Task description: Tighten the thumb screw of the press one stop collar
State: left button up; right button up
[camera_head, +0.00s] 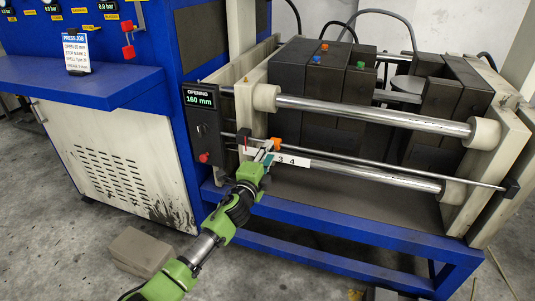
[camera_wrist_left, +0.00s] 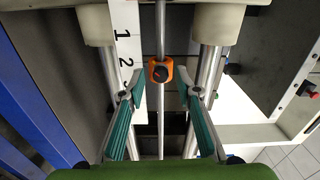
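The stop collar (camera_head: 277,143) is a small orange block around a thin steel rod (camera_head: 380,165) along the front of the press. In the left wrist view the collar (camera_wrist_left: 154,64) is near the mark 2 on the white scale strip (camera_wrist_left: 124,30). The thumb screw (camera_wrist_left: 160,74) is a dark round knob on the collar's face. My left gripper (camera_head: 268,152) is at the collar. In the left wrist view its teal fingers (camera_wrist_left: 161,92) are spread either side of the rod, with nothing between the tips but the rod's line; contact with the collar is not visible. My right gripper is not in view.
Thick steel tie bars (camera_head: 375,115) run above and below the rod. A display (camera_head: 199,98) left of the press reads opening 160 mm, above a red button (camera_head: 204,157). A job card (camera_head: 75,52) stands on the blue shelf (camera_head: 80,80). A grey block (camera_head: 139,252) lies on the floor.

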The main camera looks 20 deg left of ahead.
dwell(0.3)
pick_arm(q)
jog(key=s, duration=1.2)
jog(key=shift+a, duration=0.25)
